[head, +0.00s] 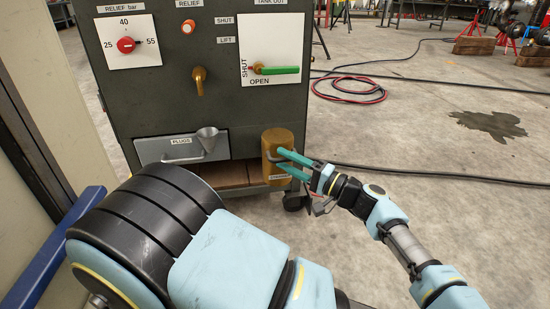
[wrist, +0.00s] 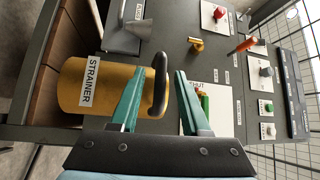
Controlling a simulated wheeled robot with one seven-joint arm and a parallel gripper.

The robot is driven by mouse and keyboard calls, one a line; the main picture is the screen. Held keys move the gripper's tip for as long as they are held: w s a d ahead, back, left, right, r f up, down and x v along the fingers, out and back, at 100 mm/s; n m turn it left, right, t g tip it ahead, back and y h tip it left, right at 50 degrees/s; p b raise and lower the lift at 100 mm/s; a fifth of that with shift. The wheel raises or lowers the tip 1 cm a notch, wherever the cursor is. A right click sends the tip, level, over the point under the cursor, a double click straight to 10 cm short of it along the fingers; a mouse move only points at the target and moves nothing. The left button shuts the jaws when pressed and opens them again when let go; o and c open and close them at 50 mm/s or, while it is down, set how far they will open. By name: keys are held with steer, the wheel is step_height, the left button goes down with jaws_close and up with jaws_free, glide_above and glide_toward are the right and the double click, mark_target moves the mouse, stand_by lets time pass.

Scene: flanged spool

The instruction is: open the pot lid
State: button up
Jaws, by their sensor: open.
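The pot is a brass-coloured cylinder (head: 277,139) low on the right of the cabinet front. Its STRAINER label shows in the wrist view, where the pot (wrist: 68,70) lies on its side in the picture. A dark bar handle (wrist: 159,82) stands at the pot's end. My gripper (head: 279,160) is open at the pot, reaching in from the right. In the wrist view its two teal fingers (wrist: 160,76) lie on either side of the handle bar, with gaps visible. Whether the fingertips touch the pot cannot be told. The lid seam is not clear.
Above the pot are a green-handled valve (head: 275,70), a brass tap (head: 198,82) and a red knob (head: 126,45). A grey drawer with a funnel (head: 207,137) is left of the pot. Hoses (head: 350,90) lie on the floor to the right, which is otherwise mostly clear nearby.

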steer(key=shift+x, duration=1.9)
steer(key=shift+c, duration=0.3)
jaws_close()
steer(key=shift+r, duration=0.15)
